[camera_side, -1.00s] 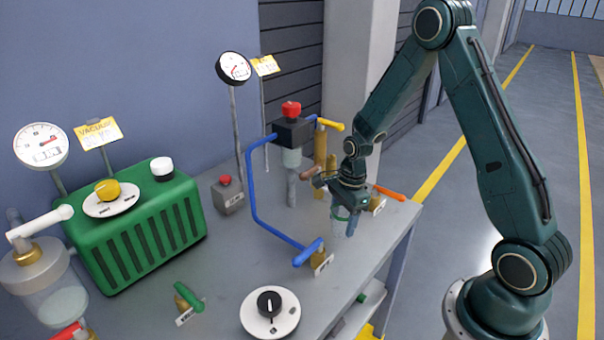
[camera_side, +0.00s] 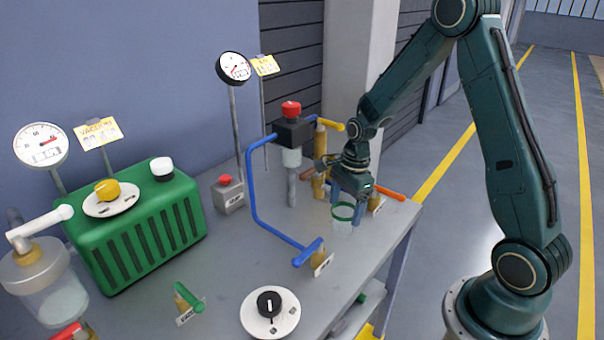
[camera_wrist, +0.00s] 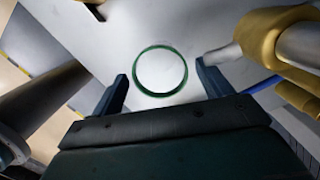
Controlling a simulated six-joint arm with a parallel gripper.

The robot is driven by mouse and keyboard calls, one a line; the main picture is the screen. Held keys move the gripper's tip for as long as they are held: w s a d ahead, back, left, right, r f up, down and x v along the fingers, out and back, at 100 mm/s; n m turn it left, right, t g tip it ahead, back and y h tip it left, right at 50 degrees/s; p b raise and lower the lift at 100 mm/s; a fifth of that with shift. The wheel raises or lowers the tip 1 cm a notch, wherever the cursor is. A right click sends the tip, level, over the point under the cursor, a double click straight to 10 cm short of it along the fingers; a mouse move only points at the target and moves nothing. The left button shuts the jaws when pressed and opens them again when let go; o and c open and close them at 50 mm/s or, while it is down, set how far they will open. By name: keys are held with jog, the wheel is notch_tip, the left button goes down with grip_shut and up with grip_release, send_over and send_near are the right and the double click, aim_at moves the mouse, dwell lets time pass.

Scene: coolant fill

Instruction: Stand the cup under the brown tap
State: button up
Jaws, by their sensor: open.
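The clear cup with a green rim (camera_side: 342,226) stands upright on the grey bench near its right end. In the wrist view its green rim (camera_wrist: 160,93) shows as a ring just ahead of and between my fingertips. My gripper (camera_side: 348,207) is open, its fingers spread behind and beside the cup, with no visible grip on it. A brown tap part (camera_side: 307,175) shows just left of my gripper, beside a brass post (camera_side: 319,160). Its outlet is hidden by my gripper, so I cannot tell whether the cup is under it.
A blue pipe with a blue handle (camera_side: 308,252) stands left of the cup. An orange handle (camera_side: 389,194) lies just right of my gripper. A black valve block with a red knob (camera_side: 291,108) rises behind. The bench's front right edge is close to the cup.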

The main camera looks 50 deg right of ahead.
aim_at(348, 209)
jog(key=r, duration=0.5)
jog(key=d+r, duration=0.1)
jog(key=r, duration=0.2)
jog(key=shift+s, duration=0.2)
jog(key=shift+a+r, duration=0.1)
jog(key=s+a+r+n+t+h, duration=0.1)
jog(key=s+a+r+n, duration=0.3)
jog(key=r+n, duration=0.2)
jog(key=s+a+r+n+t, duration=0.1)
jog(key=s+a+r+n, duration=0.25)
jog(key=r+n, duration=0.2)
jog(key=s+a+r+n+t, duration=0.1)
jog(key=s+r+n, duration=0.1)
jog(key=s+n, duration=0.3)
jog(key=s+a+r+n+t, duration=0.1)
jog(key=s+a+n+t, duration=0.1)
jog(key=s+n, duration=0.4)
jog(key=shift+s+a+r, duration=0.3)
jog(key=shift+s+r, duration=0.05)
jog(key=shift+s, duration=0.15)
